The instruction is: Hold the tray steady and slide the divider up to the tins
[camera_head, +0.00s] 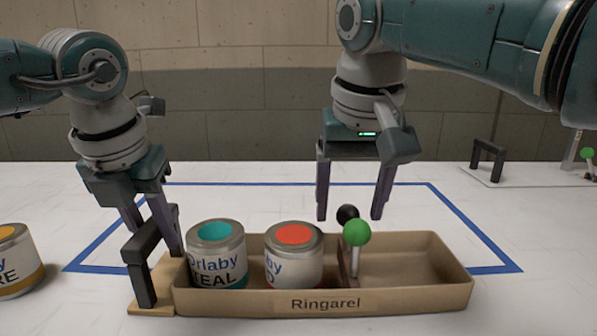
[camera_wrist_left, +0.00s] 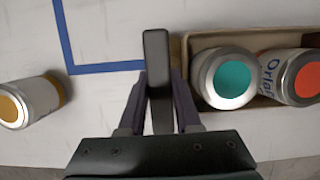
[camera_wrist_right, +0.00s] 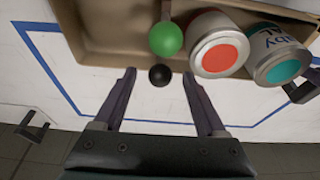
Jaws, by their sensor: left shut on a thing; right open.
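A tan tray (camera_head: 410,301) labelled "Ringarel" stands on the table. A teal-topped tin (camera_head: 216,262) and a red-topped tin (camera_head: 293,262) stand in its left part. A thin upright divider (camera_head: 343,266) crosses the tray just right of the red tin. A green knob (camera_head: 357,233) and a black knob (camera_head: 347,214) show at the divider. My left gripper (camera_head: 153,235) is shut on the dark handle (camera_wrist_left: 157,75) at the tray's left end. My right gripper (camera_head: 349,214) is open above the divider, its fingers either side of the black knob (camera_wrist_right: 160,75).
A yellow-topped tin (camera_head: 14,262) stands outside the tray at the left. A blue line (camera_head: 300,184) marks a rectangle on the white table (camera_head: 540,230). Right of the divider the tray is empty. A dark bracket (camera_head: 488,158) and another green knob (camera_head: 587,153) are at the back right.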

